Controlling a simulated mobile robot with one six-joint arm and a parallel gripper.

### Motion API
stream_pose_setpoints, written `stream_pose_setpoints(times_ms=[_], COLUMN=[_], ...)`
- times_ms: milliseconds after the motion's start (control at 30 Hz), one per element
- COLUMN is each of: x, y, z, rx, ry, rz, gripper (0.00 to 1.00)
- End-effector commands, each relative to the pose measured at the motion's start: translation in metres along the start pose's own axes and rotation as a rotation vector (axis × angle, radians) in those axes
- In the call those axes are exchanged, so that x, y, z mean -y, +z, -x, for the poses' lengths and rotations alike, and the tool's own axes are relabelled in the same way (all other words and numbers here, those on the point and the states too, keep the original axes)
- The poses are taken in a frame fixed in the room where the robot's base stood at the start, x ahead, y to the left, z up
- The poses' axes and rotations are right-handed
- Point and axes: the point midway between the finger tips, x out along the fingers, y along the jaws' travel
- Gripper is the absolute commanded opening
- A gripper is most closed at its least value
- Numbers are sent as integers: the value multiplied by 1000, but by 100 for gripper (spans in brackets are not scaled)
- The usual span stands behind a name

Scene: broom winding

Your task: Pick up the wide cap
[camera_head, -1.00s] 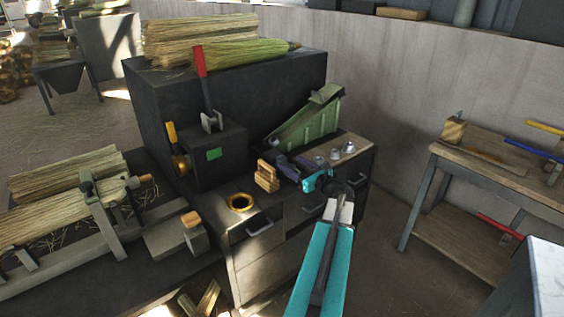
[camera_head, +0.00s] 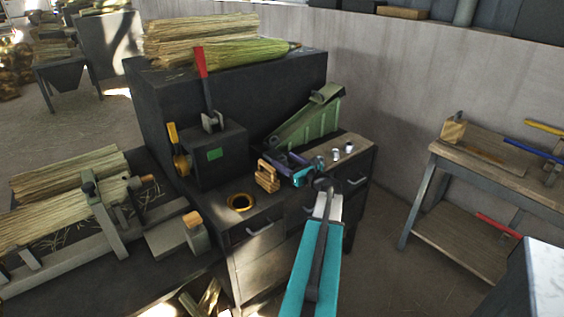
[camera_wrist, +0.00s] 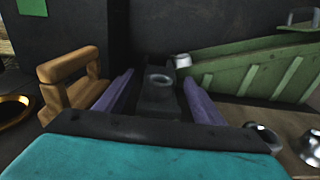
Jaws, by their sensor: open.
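Small silvery caps (camera_head: 336,153) stand on the wooden right part of the bench top in the head view, to the right of my gripper (camera_head: 288,161). In the wrist view, one cap (camera_wrist: 262,136) sits at the lower right, partly hidden by my gripper. Another cap (camera_wrist: 311,143) is cut by the right edge. A small pale metal piece (camera_wrist: 182,61) shows by the left end of the green chute. I cannot tell for sure which cap is the wide one. My gripper's purple jaws are open, with no cap visibly held between them.
A wooden block with a handle (camera_head: 268,176) stands just left of my jaws. A green sloped chute (camera_head: 306,126) rises behind. A brass ring (camera_head: 240,202) lies around an opening at the front left. A dark control box (camera_head: 218,152) with a red lever stands farther left.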

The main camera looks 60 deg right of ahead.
Motion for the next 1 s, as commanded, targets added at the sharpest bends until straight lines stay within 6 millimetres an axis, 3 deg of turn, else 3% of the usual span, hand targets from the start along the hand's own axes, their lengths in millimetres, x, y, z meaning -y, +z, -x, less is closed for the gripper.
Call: stream_pose_setpoints(times_ms=[100, 367, 1000], x=[0, 0, 0], y=[0, 0, 11], z=[0, 0, 1], rx=[0, 0, 0], ry=[0, 0, 0], rz=[0, 0, 1], gripper=[63, 20, 20])
